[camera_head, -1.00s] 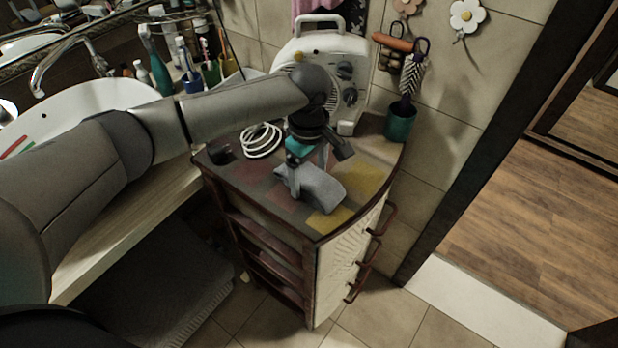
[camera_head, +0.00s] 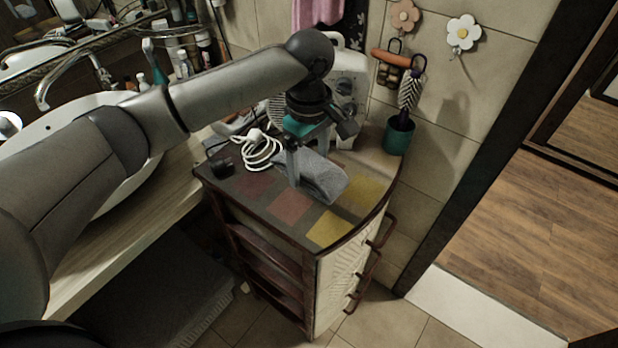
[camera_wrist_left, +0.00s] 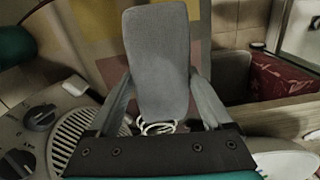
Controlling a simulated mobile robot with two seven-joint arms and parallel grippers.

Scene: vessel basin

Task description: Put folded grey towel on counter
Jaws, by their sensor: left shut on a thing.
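The folded grey towel (camera_head: 322,178) is held by my left gripper (camera_head: 300,176) above the top of the small corner cabinet. In the left wrist view the towel (camera_wrist_left: 158,62) lies between the two fingers of my left gripper (camera_wrist_left: 165,85), which are shut on its sides. The towel looks a little raised off the cabinet top. The white counter (camera_head: 130,222) with the round sink runs along the left, partly hidden behind my left arm. My right gripper is not in view.
The cabinet top (camera_head: 327,231) has coloured squares, bare at the front. A coiled white cable (camera_head: 262,150) and a small black item (camera_head: 222,167) lie left of the towel. A white heater (camera_head: 350,80) and a teal cup (camera_head: 398,137) stand behind.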

